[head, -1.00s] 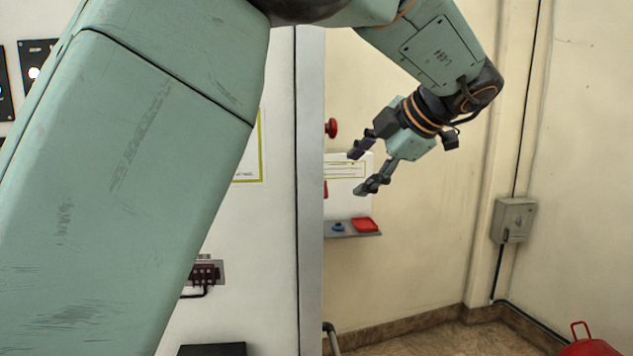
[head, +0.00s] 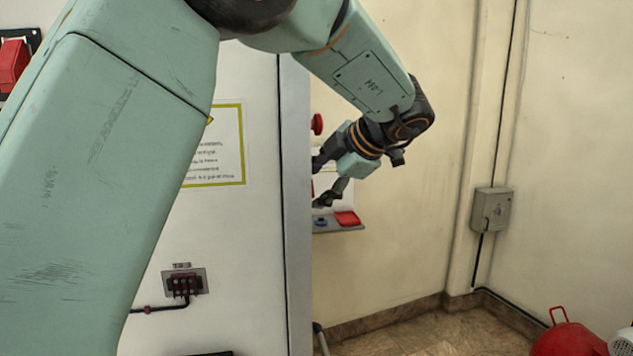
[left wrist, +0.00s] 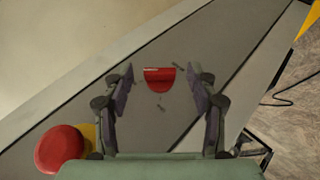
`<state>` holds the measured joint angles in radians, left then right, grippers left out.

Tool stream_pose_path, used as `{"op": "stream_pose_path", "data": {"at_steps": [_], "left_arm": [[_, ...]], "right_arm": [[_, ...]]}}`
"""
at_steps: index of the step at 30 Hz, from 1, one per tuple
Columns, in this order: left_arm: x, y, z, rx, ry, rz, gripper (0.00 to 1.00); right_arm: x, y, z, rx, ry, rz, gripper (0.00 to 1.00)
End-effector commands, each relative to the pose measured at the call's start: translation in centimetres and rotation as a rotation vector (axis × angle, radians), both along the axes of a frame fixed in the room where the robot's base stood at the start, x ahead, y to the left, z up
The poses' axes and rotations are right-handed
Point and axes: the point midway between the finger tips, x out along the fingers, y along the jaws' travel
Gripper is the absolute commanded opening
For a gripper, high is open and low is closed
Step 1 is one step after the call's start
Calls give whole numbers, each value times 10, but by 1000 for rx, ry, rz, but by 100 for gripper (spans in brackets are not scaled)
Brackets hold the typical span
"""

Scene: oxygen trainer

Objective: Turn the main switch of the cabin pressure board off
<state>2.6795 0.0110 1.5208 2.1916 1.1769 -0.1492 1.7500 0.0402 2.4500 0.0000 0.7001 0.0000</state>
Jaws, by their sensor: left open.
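In the left wrist view a red half-round piece (left wrist: 159,79), likely the main switch, sits on a grey panel (left wrist: 85,100). My left gripper (left wrist: 160,72) is open, with one finger on each side of it in the picture. I cannot tell whether the fingers touch the panel. In the head view my left gripper (head: 318,182) reaches the side of the white cabinet (head: 245,240), whose edge hides the red piece. My right gripper is not in view.
A round red button (left wrist: 60,149) on a yellow base lies beside the left finger; it also shows in the head view (head: 317,124). A small shelf (head: 330,228) with a red tray (head: 347,218) is below the gripper. A grey box (head: 492,210) hangs on the wall.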

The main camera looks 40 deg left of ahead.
Motion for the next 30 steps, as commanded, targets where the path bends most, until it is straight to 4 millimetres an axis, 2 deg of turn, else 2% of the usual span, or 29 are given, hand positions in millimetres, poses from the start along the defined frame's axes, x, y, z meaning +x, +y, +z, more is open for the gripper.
{"op": "stream_pose_path", "data": {"at_steps": [11,30], "left_arm": [[1,8,-5,-1,1,0,58],[1,9,-5,0,2,1,4]], "right_arm": [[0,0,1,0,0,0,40],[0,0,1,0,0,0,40]]}}
